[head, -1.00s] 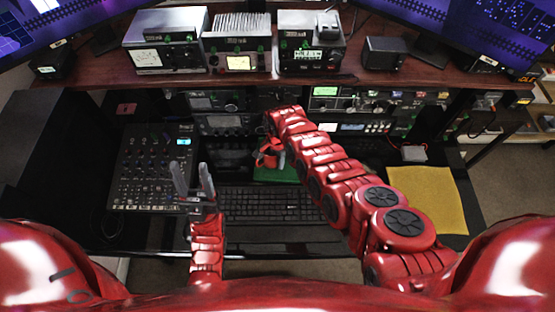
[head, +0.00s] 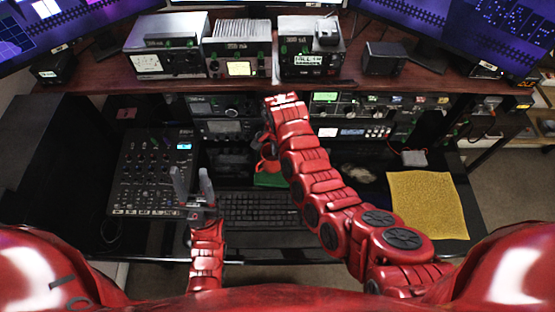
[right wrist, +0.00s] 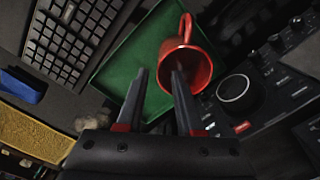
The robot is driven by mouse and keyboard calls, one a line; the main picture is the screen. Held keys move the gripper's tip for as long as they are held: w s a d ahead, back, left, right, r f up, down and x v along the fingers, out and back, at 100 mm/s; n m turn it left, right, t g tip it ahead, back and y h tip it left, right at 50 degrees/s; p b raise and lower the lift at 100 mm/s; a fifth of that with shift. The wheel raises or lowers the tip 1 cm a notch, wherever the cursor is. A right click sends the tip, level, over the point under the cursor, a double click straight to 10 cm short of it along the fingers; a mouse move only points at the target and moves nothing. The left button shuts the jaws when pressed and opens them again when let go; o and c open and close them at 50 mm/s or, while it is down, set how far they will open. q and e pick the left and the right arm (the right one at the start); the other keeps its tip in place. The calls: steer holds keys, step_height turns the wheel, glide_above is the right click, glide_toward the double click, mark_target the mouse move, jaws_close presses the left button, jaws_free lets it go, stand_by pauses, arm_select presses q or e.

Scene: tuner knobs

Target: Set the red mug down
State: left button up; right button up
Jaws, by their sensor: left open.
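The red mug (right wrist: 201,57) is at the edge of a green mat or tray (right wrist: 122,70) in the right wrist view. Its mouth faces down and right in that view and its handle is at the top. My right gripper (right wrist: 160,72) has its fingers apart. One fingertip overlaps the mug's mouth; the other is left of the mug over the green surface, with a visible gap. In the head view the mug (head: 267,164) is partly hidden behind my right arm, and the right fingers are hidden. My left gripper (head: 192,188) is open and empty, left of the keyboard.
The keyboard (head: 258,209) lies in front of the green surface. A mixer (head: 150,175) stands at left, radio units (head: 225,128) behind. A yellow cloth (head: 428,205) lies at right. In the right wrist view, a panel with a large knob (right wrist: 235,90) is close to the mug.

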steer(key=shift+s+r+b, duration=0.1)
steer(key=shift+r+b, duration=0.5)
steer(key=shift+r, duration=1.5)
